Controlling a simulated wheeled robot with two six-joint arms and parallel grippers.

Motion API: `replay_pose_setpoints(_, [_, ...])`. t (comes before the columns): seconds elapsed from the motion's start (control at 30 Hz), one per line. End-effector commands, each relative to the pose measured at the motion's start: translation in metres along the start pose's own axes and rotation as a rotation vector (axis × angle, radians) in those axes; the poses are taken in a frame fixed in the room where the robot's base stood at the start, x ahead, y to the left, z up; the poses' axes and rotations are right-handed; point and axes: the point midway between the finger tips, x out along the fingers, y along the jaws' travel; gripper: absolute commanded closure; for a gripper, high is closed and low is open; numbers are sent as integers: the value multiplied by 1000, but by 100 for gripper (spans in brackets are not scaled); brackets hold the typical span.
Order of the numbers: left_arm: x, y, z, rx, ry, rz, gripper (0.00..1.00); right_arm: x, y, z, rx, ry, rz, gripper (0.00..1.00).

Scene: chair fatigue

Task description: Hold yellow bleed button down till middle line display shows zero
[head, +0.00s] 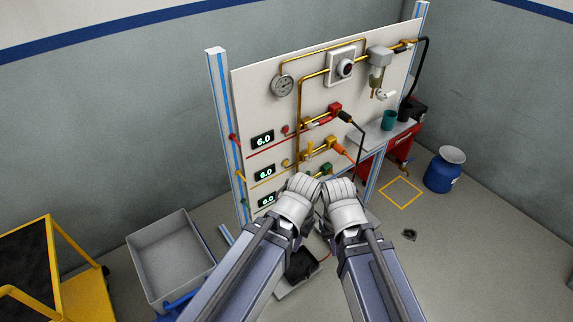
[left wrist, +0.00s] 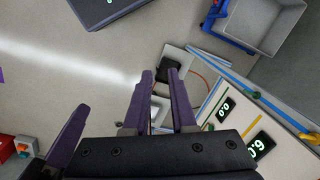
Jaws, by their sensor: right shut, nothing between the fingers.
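The upright panel (head: 255,105) carries three displays. A small round yellow button (head: 285,163) sits on the yellow line right of the middle display. My left gripper (head: 305,180) and right gripper (head: 336,182) are side by side in front of the panel's lower part, their fingertips hidden by the wrists. In the left wrist view my left gripper (left wrist: 159,76) is open with nothing between its fingers. The right one is shut and empty.
A red button (head: 285,129) sits above the yellow one. An orange-handled plug (head: 340,149) and hose are close on the right. A grey bin (head: 170,258) and a yellow cart (head: 80,280) stand at left, a blue drum (head: 443,176) at right.

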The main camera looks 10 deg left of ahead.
Motion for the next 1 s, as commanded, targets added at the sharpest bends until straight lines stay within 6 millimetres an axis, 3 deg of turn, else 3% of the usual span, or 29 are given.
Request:
replay_pose_setpoints(0.2, [0, 0, 0, 0, 0, 0, 100, 0, 0, 0, 0, 0, 0, 100])
replay_pose_setpoints(1.0, [0, 0, 0, 0, 0, 0, 100, 0, 0, 0, 0, 0, 0, 100])
